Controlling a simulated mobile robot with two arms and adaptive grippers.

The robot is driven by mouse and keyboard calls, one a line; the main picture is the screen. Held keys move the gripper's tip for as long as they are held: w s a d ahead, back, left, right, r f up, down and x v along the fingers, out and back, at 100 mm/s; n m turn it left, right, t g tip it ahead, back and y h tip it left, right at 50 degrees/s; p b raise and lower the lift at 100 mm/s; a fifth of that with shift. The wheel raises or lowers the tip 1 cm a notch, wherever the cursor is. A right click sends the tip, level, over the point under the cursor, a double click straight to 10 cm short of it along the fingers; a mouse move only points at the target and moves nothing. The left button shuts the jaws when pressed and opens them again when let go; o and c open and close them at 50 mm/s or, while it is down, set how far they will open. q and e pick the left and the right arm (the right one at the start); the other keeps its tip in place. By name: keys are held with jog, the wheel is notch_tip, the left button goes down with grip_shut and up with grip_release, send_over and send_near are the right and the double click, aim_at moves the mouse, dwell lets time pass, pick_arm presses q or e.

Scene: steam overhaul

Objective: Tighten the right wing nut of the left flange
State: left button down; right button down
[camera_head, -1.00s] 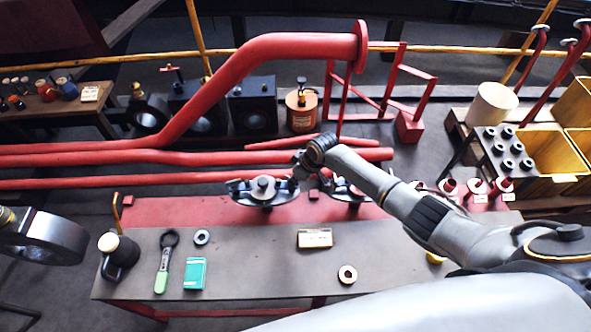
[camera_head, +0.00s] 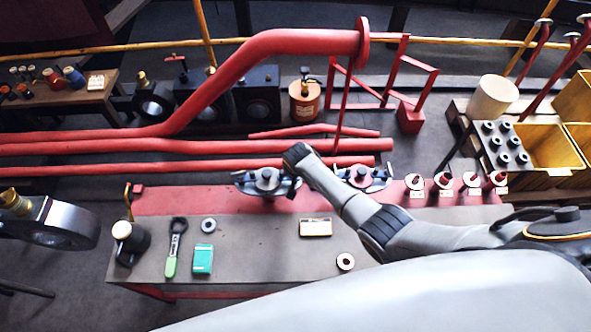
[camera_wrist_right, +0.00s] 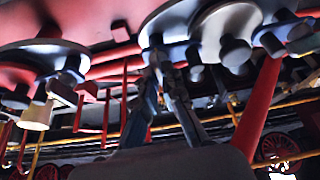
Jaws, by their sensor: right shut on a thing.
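The left flange (camera_head: 265,182), a dark round disc with blue-grey parts and a central stud, sits at the back of the bench. My right arm reaches in from the right, its wrist just above this flange's right side. In the right wrist view, the left flange (camera_wrist_right: 205,25) is the large disc at upper right. There my right gripper (camera_wrist_right: 158,62) has both fingertips together on the right wing nut (camera_wrist_right: 155,42) at the flange's edge. The nut is mostly hidden between the tips. My left gripper is not in view.
The right flange (camera_head: 363,178) stands close to the right of my wrist. Red pipes (camera_head: 180,165) run behind the bench (camera_head: 270,245). A green-handled wrench (camera_head: 173,250), a teal box (camera_head: 202,259) and small rings lie toward the front. Several labelled parts (camera_head: 443,181) stand at right.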

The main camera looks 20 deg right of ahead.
jog(key=shift+w+r+m+h, duration=0.1)
jog(key=shift+m+h, duration=0.2)
jog(key=shift+m, duration=0.3)
jog(key=c, duration=1.5)
grip_release()
jog(key=shift+v, duration=6)
